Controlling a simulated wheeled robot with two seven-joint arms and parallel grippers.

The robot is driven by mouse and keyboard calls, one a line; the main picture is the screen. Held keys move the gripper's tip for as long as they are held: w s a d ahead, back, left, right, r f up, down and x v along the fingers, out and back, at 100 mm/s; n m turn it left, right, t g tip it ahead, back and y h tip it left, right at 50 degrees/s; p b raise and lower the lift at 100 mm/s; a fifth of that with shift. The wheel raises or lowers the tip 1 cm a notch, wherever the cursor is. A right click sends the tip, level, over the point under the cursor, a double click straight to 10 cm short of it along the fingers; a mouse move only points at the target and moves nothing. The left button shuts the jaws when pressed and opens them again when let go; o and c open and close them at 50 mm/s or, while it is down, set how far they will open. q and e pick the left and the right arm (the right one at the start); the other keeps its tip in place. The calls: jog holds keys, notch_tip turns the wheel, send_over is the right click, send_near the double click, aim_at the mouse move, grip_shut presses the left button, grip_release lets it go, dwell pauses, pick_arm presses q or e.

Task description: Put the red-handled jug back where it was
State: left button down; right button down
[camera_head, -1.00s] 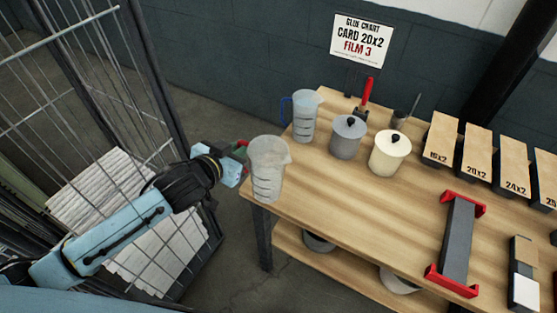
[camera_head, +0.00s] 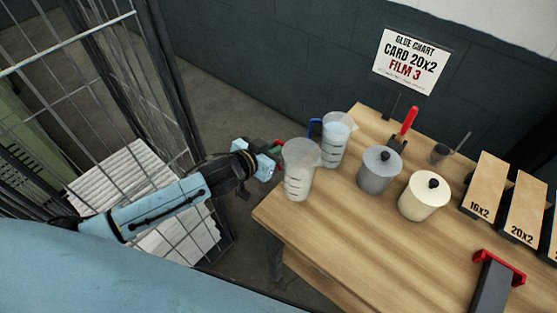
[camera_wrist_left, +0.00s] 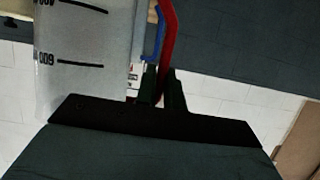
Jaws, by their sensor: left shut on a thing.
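The red-handled jug (camera_head: 298,170) is a clear, whitish measuring jug with dark marks. It is upright at the table's left end in the head view. My left gripper (camera_head: 272,164) is to its left, shut on its handle, which it mostly hides there. In the left wrist view, the jug body (camera_wrist_left: 85,60) shows upside-down marks, and the red handle (camera_wrist_left: 168,40) runs between the fingers (camera_wrist_left: 160,90). I cannot tell whether the jug's base touches the table. A blue-handled jug (camera_head: 335,143) stands just behind and to the right. My right gripper is not in view.
The wooden table (camera_head: 325,240) has a clear front left part. A grey lidded pot (camera_head: 379,173) and a cream lidded pot (camera_head: 423,199) stand to the right of the jugs. A wire cage (camera_head: 100,100) stands left of my arm.

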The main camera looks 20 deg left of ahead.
pick_arm(q)
jog(key=shift+w+f, duration=0.1)
jog(key=shift+f, duration=0.25)
notch_tip(320, 180, down, 2)
jog(key=shift+f, duration=0.7)
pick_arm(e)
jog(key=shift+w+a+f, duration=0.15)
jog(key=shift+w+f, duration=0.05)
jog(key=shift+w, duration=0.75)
pick_arm(q)
jog(key=shift+f+b, duration=0.2)
jog(key=shift+b, duration=0.1)
jog(key=c, duration=1.5)
grip_release()
jog(key=shift+c, duration=0.2)
jog(key=shift+o, duration=0.2)
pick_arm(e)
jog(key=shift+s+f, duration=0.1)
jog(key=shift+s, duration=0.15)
